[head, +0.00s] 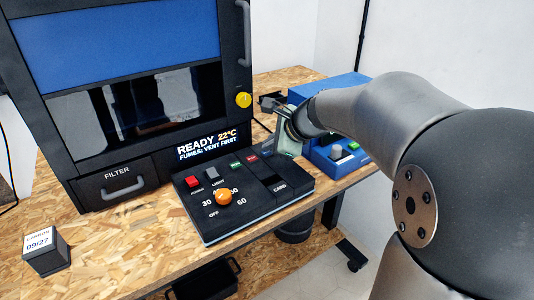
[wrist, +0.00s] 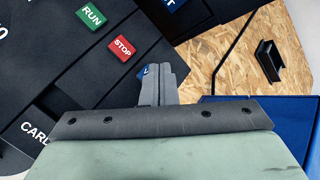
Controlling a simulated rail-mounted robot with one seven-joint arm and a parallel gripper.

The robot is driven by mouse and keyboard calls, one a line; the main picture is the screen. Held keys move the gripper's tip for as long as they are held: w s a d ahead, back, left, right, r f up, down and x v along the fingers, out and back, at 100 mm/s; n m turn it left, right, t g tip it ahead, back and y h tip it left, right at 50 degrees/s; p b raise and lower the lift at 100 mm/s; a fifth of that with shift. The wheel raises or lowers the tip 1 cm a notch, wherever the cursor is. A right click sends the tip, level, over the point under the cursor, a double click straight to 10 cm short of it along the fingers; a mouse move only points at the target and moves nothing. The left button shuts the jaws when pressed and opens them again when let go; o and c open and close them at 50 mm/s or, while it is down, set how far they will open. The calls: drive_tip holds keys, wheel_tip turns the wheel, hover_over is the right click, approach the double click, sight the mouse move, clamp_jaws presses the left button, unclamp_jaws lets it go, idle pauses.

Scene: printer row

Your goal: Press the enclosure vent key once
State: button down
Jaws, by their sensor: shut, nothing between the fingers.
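The black control panel (head: 235,205) lies on the bench in front of the enclosure. In the wrist view, a blue key (wrist: 143,72) with a white letter peeks out left of my fingertips, mostly hidden by them. It lies in line after the green RUN key (wrist: 91,15) and red STOP key (wrist: 122,48); its full label is not readable. My gripper (wrist: 160,72) is shut and empty, its tips over or right beside this blue key. Touching or apart, I cannot tell. In the head view, my gripper (head: 284,150) is at the panel's back right.
The enclosure (head: 120,150) stands behind, its display reading READY and FUMES: VENT FIRST. An orange knob (head: 223,197), a red key (head: 192,182) and a card slot (head: 268,180) are on the panel. A blue device (head: 340,155) stands at the right.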

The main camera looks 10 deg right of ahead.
drive_tip(key=shift+f+b, duration=0.35)
drive_tip(key=shift+f, duration=0.05)
idle(0.5)
drive_tip(key=shift+r, duration=0.1)
drive_tip(key=shift+r+p, duration=0.75)
drive_tip(key=shift+p, duration=0.05)
wheel_tip(320, 180, up, 5)
drive_tip(key=p, duration=0.4)
drive_tip(key=shift+a, duration=0.1)
idle(0.8)
